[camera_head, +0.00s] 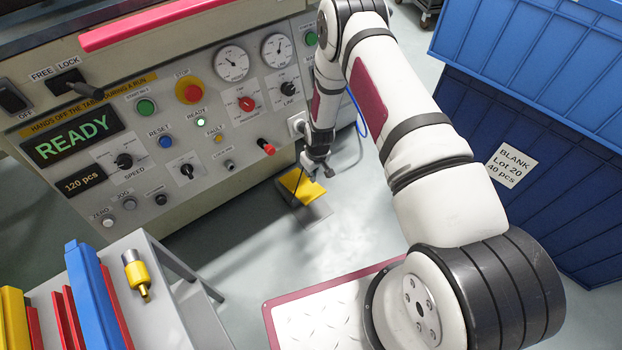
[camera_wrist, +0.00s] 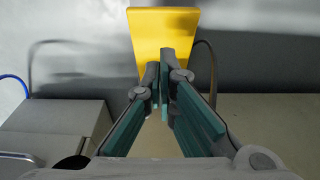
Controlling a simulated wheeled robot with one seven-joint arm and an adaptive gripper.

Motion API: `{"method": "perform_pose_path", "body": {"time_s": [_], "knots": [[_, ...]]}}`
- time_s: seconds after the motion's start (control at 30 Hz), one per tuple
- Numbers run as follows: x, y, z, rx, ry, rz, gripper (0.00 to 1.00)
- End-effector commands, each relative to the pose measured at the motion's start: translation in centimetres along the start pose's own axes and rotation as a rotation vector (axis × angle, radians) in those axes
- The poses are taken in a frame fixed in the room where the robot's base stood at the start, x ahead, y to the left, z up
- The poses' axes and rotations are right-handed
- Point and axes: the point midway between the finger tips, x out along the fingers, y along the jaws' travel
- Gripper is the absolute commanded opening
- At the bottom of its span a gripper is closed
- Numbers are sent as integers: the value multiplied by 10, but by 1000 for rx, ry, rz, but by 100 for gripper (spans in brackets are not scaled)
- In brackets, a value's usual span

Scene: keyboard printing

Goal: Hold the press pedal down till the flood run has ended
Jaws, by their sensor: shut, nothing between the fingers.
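The yellow press pedal (camera_head: 302,186) sits on a grey base on the floor below the control panel. My gripper (camera_head: 317,172) is just over the pedal in the head view, fingers pointing down. In the wrist view the pedal (camera_wrist: 165,32) lies beyond my shut, empty fingertips (camera_wrist: 164,65). Whether the fingertips touch the pedal I cannot tell. The press display (camera_head: 72,140) reads READY in green, and a smaller one (camera_head: 80,181) reads 120 pcs. The READY lamp (camera_head: 200,122) looks lit pale green.
The press panel (camera_head: 225,155) with knobs and buttons rises behind the pedal. Blue crates (camera_head: 535,120) stand at right. Floor around the pedal is mostly clear.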

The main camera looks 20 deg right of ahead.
Motion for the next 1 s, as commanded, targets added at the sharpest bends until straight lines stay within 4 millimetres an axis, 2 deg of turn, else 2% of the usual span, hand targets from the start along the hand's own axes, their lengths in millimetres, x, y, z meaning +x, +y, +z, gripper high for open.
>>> {"method": "perform_pose_path", "body": {"time_s": [0.03,0.2,0.43,0.63,1.0], "knots": [[11,-1,2,0,-3,-1,0],[42,0,2,0,-2,-1,0],[76,0,2,-1,-1,0,0],[87,0,1,-1,-1,0,0],[87,0,2,0,-1,0,0]]}}
